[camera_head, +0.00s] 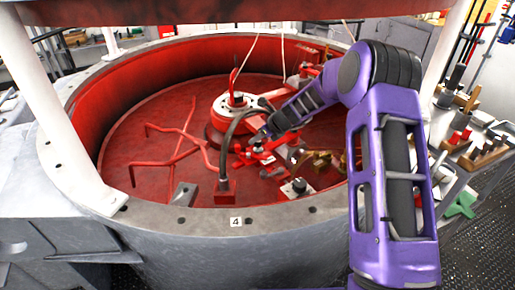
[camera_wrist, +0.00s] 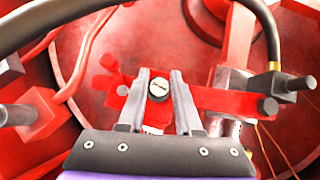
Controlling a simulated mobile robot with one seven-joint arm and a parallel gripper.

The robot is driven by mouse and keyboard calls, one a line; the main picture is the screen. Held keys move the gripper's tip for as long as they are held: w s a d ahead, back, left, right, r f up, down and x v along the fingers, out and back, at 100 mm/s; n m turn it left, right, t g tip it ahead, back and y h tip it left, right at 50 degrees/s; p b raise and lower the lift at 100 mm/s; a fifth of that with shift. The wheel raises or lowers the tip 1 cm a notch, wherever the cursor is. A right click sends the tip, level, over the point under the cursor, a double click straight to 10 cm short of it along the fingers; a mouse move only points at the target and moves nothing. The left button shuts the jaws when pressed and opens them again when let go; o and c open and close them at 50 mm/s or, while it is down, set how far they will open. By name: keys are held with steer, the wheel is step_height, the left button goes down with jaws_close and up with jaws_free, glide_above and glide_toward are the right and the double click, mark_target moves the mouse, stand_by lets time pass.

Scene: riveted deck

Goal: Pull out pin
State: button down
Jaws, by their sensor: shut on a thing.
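A black hose (camera_head: 229,135) arches close beside my gripper and crosses the top of the wrist view. A round hub (camera_head: 235,103) stands behind it. Red branching rods (camera_head: 170,148) lie to the left. The grey vessel rim (camera_head: 200,221) surrounds the work area.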

steer(key=shift+r, duration=0.15)
steer(key=shift+r+p, duration=2.4)
steer(key=shift+r, duration=0.25)
